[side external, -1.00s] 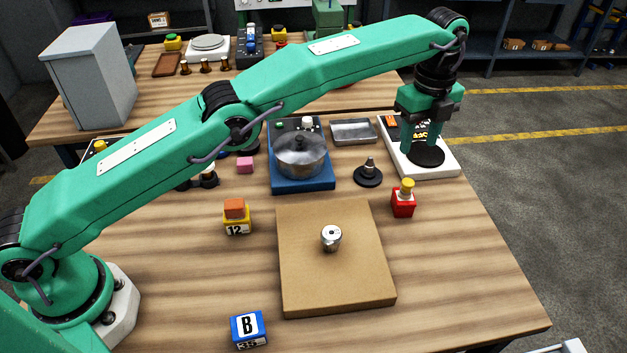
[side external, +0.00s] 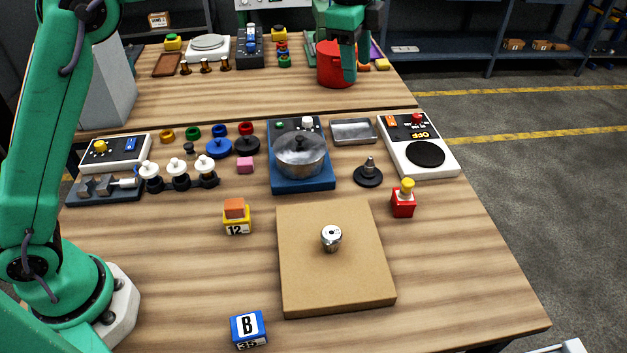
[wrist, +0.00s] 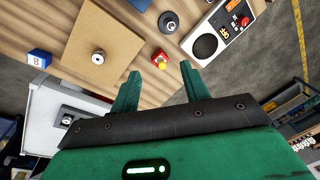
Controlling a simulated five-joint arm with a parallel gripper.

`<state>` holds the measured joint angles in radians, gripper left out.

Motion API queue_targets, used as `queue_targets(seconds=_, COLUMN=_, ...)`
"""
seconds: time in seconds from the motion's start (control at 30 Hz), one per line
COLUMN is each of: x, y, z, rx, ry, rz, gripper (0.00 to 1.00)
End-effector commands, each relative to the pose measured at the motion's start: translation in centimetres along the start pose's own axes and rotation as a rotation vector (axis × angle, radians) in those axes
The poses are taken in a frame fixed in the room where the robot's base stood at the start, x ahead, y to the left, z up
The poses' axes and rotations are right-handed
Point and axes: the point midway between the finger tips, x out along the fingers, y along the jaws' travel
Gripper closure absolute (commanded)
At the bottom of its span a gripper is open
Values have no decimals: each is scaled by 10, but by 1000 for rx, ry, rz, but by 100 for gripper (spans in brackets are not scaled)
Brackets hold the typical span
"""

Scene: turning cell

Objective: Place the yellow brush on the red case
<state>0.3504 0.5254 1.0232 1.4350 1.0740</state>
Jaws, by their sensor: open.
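A small red case (side external: 403,206) stands on the front table, right of the brown board. An upright yellow piece (side external: 407,187), which looks like the yellow brush, rests on top of it. The two also show in the wrist view as a red block (wrist: 156,55) with a yellow spot (wrist: 162,60). My gripper (side external: 348,76) is held high, in front of the back table in the side view, clear of the red case. In the wrist view its two green fingers (wrist: 157,85) are spread apart with nothing between them.
A brown board (side external: 350,275) with a metal weight (side external: 331,238) lies beside the case. Behind are a dark cone-shaped piece (side external: 369,175), a white scale-like box (side external: 400,130) and a lidded pot (side external: 300,155). A red pot (side external: 328,68) stands on the back table. The front right is free.

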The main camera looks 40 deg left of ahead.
Motion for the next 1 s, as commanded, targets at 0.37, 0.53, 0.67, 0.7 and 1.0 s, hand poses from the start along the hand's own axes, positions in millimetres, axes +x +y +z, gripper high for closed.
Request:
queue_targets(seconds=0.37, x=-47, y=46, z=74, rx=-347, ry=35, rz=-79, gripper=54)
queue_targets(seconds=0.53, x=-58, y=74, z=104, rx=-502, ry=56, rz=-112, gripper=54)
queue_targets(seconds=0.67, x=-63, y=98, z=127, rx=-621, ry=73, rz=-136, gripper=54)
queue_targets(seconds=0.7, x=-64, y=106, z=134, rx=-657, ry=80, rz=-144, gripper=54)
queue_targets(seconds=1.0, x=-58, y=169, z=180, rx=-927, ry=130, rz=-200, gripper=54)
